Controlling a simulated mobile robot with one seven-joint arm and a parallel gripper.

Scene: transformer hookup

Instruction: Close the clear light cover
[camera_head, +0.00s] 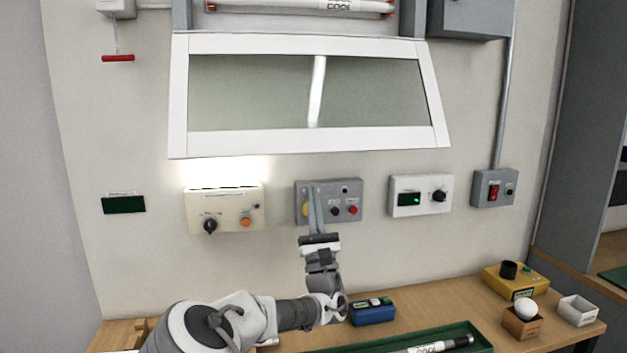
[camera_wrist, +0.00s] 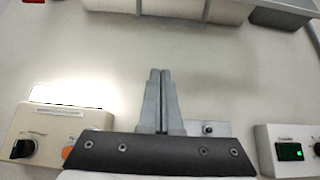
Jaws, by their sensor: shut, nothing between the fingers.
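The clear light cover (camera_head: 305,145) is a white frame around a see-through pane with a bright streak. In the head view it hangs tilted on the wall below the lamp fixture (camera_head: 300,8), which is cut off by the top edge. I cannot tell its exact angle. The fingertips also show in the wrist view (camera_wrist: 160,74).
A cream box (camera_head: 235,222) with a black knob, a white box (camera_head: 408,182) with a green display and a grey switch box (camera_head: 493,187) line the wall. The bench (camera_head: 455,305) holds a blue box (camera_head: 372,312), a green tray (camera_head: 478,340) and small boxes.

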